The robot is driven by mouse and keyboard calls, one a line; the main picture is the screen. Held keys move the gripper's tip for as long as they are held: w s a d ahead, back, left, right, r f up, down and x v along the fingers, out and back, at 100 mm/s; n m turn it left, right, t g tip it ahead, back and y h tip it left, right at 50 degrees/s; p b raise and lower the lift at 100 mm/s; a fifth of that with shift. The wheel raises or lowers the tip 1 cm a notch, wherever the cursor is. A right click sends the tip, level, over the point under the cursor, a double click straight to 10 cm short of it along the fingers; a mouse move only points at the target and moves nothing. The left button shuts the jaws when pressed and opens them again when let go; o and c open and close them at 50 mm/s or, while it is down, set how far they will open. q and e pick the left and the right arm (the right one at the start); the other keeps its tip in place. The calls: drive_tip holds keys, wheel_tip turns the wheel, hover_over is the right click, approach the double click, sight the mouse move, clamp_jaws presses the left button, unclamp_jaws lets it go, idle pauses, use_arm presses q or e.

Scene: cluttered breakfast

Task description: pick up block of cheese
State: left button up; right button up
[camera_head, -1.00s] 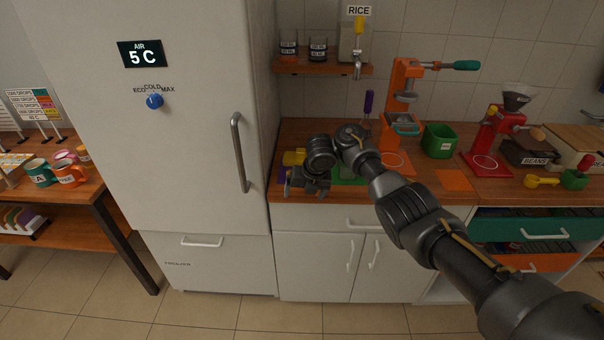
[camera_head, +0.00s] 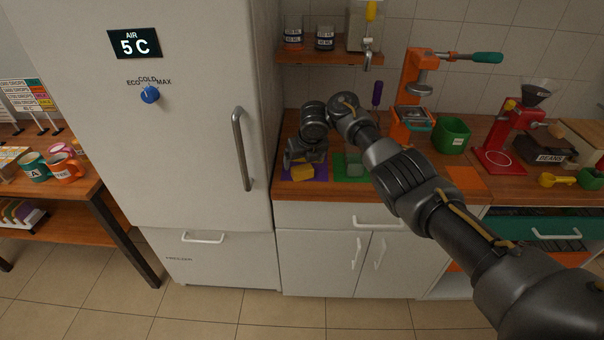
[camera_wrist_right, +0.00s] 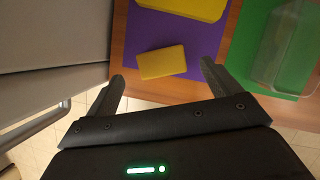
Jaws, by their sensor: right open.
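A small yellow block (camera_wrist_right: 162,62), apparently the cheese, lies on a purple mat (camera_wrist_right: 150,30). In the head view the yellow block (camera_head: 307,175) shows just below my right gripper (camera_head: 304,154), near the counter's front edge. In the right wrist view my right gripper (camera_wrist_right: 162,74) is open and empty. Its fingers point toward the block, one on each side of it in the picture; the height gap is unclear. A larger yellow piece (camera_wrist_right: 185,7) is cut off at the top of the wrist view. My left gripper is not in view.
A clear container (camera_wrist_right: 285,45) stands on a green mat (camera_wrist_right: 245,60) to the right. The fridge (camera_head: 200,120) rises close on the left, with its handle (camera_head: 241,150) sticking out. An orange press (camera_head: 414,90) and a green bin (camera_head: 451,136) stand farther right.

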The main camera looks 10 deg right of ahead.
sight(302, 168)
drive_tip(key=shift+w+a+f, duration=0.1)
drive_tip(key=shift+f, duration=0.25)
drive_tip(key=x, duration=0.3)
drive_tip(key=shift+f, duration=0.35)
drive_tip(key=shift+w+f, duration=0.3)
drive_tip(key=shift+f, duration=0.15)
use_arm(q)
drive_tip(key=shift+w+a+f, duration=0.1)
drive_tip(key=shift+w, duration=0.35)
use_arm(e)
drive_tip(key=c, duration=1.2)
drive_tip(key=shift+r, duration=0.1)
